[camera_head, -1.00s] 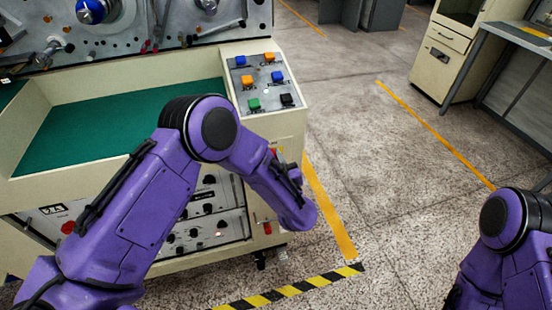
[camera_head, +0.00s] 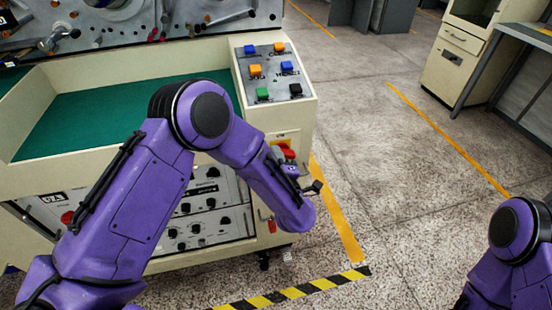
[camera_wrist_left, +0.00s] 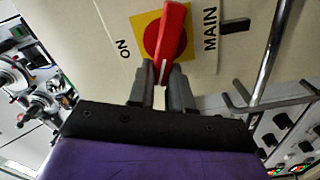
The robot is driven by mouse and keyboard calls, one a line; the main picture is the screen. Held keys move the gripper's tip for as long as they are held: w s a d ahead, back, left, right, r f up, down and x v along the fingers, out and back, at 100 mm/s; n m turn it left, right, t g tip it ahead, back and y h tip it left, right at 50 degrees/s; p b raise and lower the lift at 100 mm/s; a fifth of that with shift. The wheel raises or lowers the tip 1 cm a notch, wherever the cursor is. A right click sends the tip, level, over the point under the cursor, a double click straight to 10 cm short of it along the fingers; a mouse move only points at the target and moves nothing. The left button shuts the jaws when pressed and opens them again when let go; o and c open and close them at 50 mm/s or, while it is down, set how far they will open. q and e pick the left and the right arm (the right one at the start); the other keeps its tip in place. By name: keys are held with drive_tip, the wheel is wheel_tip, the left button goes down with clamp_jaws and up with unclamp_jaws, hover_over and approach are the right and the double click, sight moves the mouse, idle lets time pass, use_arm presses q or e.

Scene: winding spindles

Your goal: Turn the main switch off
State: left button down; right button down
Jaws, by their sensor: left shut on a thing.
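The main switch is a red rotary handle (camera_wrist_left: 168,40) on a yellow plate (camera_wrist_left: 147,22), with "ON" printed to its left and "MAIN" to its right in the left wrist view. In the head view the red switch (camera_head: 286,152) shows on the end of the beige console, partly behind my left arm. My left gripper (camera_wrist_left: 162,78) is shut on the handle's near end, one dark finger on each side. The handle tilts slightly in the wrist view. My right arm shows at the lower right of the head view, its gripper out of frame.
The console (camera_head: 222,60) has a green recessed top and a button panel (camera_head: 272,72) with several coloured buttons. A yellow floor line (camera_head: 338,215) and a black-yellow strip (camera_head: 295,291) lie beside it. A cabinet (camera_head: 458,60) stands farther right. Floor between is open.

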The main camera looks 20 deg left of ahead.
use_arm(q)
drive_tip(key=shift+s+a+f+n+b, duration=0.1)
drive_tip(key=shift+f+n+b, duration=0.25)
drive_tip(key=shift+n+b, duration=0.55)
drive_tip(key=shift+s+f+n+b, duration=0.1)
drive_tip(key=shift+f+n+b, duration=0.25)
drive_tip(key=shift+n, duration=0.95)
drive_tip(key=c, duration=1)
unclamp_jaws()
drive_tip(key=shift+c, duration=0.2)
drive_tip(key=b+v, duration=0.1)
drive_tip(key=v, duration=0.9)
drive_tip(key=shift+s, duration=0.2)
